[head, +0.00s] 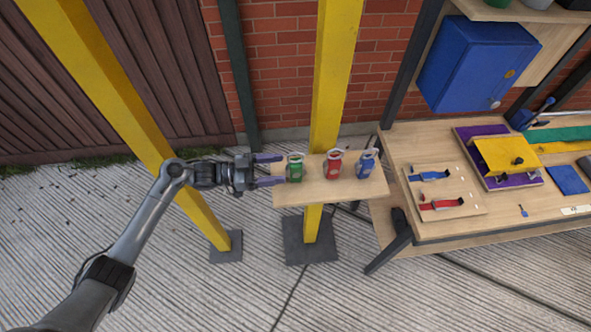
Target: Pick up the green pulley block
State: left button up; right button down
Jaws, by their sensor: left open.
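The green pulley block (295,170) stands at the left end of a small wooden shelf (312,193), which sits at a yellow post. My left gripper (272,170) comes in from the left, just left of the green block. Its two purple-grey fingers are apart and point right towards the block, one on the far side and one on the near side. The fingertips are close to the block; I cannot tell whether they touch it. The gap between the fingers looks empty. My right gripper does not show.
A red pulley block (333,165) and a blue pulley block (366,163) stand to the right on the same shelf. A workbench (400,150) with clamps and a blue cabinet (478,62) is at right. Yellow posts (336,70) rise behind the shelf and left of it.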

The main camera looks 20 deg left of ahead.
aim_at(303, 165)
pick_arm(q)
jog(key=x, duration=0.8)
grip_shut()
dwell(0.5)
jog(key=shift+r, duration=0.1)
